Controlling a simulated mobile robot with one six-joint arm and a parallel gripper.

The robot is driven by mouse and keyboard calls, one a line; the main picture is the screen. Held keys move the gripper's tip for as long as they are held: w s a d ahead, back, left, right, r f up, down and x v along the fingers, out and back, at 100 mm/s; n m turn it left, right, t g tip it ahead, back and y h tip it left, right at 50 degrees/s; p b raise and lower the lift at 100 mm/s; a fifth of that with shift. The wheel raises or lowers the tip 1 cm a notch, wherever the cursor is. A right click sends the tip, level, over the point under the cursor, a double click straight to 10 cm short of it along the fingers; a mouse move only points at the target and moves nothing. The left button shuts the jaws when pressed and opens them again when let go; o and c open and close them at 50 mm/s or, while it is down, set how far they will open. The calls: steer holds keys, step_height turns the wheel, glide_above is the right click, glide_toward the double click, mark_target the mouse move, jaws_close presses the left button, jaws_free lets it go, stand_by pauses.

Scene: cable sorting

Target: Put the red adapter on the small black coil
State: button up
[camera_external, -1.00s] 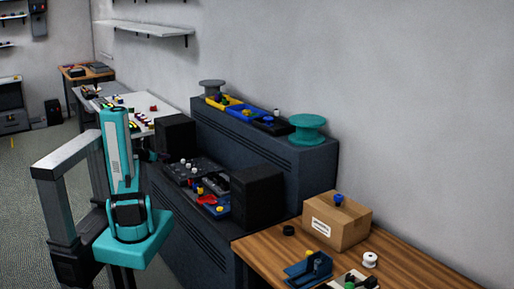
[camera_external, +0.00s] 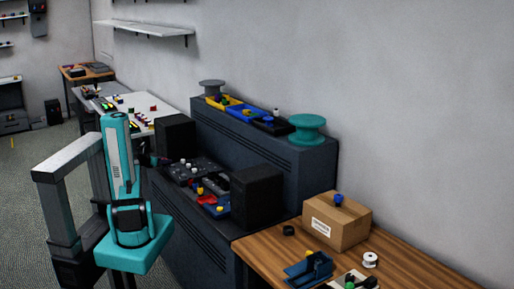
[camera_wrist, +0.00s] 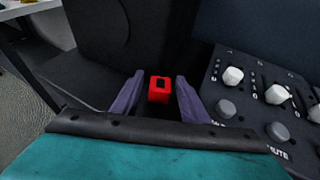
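The red adapter (camera_wrist: 159,90) is a small red block with a dark opening.
A mixer with knobs (camera_wrist: 270,105) is right of my gripper. Black speakers (camera_external: 257,195) flank the mixer on the dark console. The wooden table also holds a cardboard box (camera_external: 336,224), a white spool (camera_external: 370,260) and a blue holder (camera_external: 308,269). Bare wood lies around the coil.

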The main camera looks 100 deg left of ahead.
mark_target(157, 171)
steer(key=shift+r, duration=0.2)
steer(key=v, duration=0.7)
steer(key=shift+d, duration=0.2)
steer(key=shift+o, duration=0.4)
steer(key=shift+a+p, duration=0.2)
steer(key=shift+p, duration=0.7)
steer(key=shift+a+f+p, duration=0.1)
steer(key=shift+f+p, duration=0.3)
steer(key=shift+p, duration=0.05)
steer(key=shift+p+x, duration=0.3)
steer(key=shift+x, duration=2.2)
